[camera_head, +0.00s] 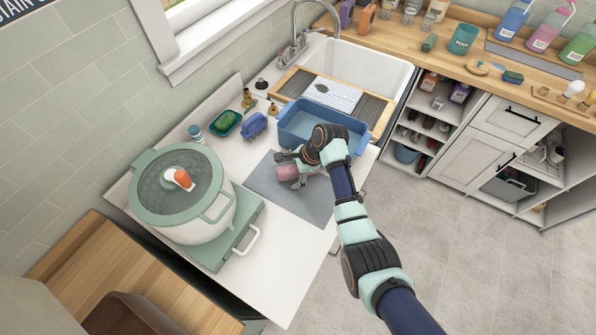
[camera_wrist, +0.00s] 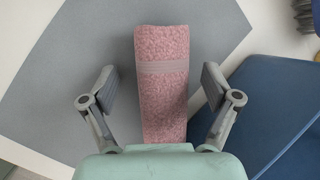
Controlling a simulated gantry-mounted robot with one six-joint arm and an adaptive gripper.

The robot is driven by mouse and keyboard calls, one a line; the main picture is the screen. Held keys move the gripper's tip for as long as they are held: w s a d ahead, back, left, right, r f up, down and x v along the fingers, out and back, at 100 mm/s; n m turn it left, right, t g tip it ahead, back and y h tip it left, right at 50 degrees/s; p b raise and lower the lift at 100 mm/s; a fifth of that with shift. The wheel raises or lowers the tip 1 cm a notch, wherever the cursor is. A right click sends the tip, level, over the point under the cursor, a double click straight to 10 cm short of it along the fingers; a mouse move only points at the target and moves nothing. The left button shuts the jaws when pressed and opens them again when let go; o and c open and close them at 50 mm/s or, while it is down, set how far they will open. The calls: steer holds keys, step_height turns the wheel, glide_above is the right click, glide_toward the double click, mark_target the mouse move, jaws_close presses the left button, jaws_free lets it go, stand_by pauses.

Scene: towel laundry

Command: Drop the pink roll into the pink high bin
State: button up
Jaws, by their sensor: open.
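The pink roll (camera_wrist: 163,85) is a rolled pink towel lying on the grey mat (camera_wrist: 60,60). In the head view the roll (camera_head: 287,171) shows partly, with my arm covering the rest. My gripper (camera_wrist: 162,95) is open over the roll, with one finger on each side and a gap to the towel on both sides. In the head view my gripper (camera_head: 293,165) is low over the mat. I see no pink high bin in either view.
A blue basin (camera_head: 300,124) stands just behind the mat, close to my gripper. A large lidded pot (camera_head: 195,215) stands to the left on a green base. A sink (camera_head: 370,70) is at the back. The floor at right is clear.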

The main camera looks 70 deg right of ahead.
mark_target(293, 168)
steer(key=shift+c, duration=0.3)
steer(key=c, duration=1.3)
step_height(293, 168, up, 20)
steer(key=p, duration=0.3)
steer(key=shift+r, duration=0.1)
